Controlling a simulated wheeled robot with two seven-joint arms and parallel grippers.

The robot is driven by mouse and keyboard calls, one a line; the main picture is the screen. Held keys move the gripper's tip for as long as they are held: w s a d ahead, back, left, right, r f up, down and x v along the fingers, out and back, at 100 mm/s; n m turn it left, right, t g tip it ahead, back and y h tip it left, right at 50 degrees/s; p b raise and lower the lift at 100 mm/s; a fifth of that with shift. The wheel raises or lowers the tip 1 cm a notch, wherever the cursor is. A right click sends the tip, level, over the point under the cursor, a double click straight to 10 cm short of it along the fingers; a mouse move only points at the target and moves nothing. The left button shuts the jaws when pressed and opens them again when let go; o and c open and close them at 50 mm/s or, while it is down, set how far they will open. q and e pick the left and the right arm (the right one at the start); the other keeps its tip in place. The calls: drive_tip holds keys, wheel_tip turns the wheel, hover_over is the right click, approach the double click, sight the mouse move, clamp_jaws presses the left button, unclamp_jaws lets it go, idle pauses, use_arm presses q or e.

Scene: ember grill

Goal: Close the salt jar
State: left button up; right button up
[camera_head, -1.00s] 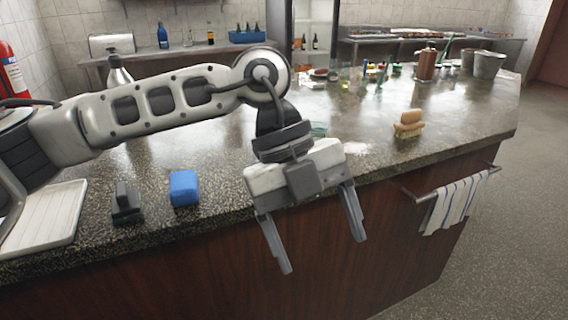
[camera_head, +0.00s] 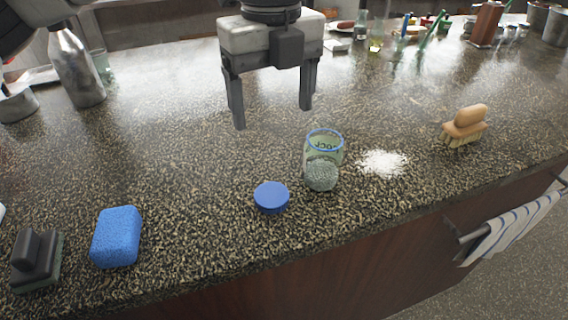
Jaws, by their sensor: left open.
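The salt jar (camera_head: 323,160) is a clear greenish glass with a blue rim and a printed label. It stands on the speckled counter with its mouth uncovered. A round blue lid (camera_head: 271,197) lies on the counter just left of and nearer than the jar, apart from it. A small pile of white salt (camera_head: 384,163) lies to the jar's right. My left gripper (camera_head: 273,117) is open and empty, pointing down above the counter, behind and left of the jar. My right gripper is out of view.
A blue sponge (camera_head: 117,237) and a dark scraper-like block (camera_head: 37,259) lie at the front left. A wooden brush (camera_head: 465,127) is at the right. A metal bottle (camera_head: 76,66) stands at the back left. A striped towel (camera_head: 514,229) hangs from the front rail.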

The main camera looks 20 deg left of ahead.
use_arm(q)
drive_tip(key=p, duration=0.1)
hover_over(274, 194)
wheel_tip(274, 194, down, 10)
drive_tip(key=shift+r, duration=0.1)
drive_tip(key=shift+f, duration=0.3)
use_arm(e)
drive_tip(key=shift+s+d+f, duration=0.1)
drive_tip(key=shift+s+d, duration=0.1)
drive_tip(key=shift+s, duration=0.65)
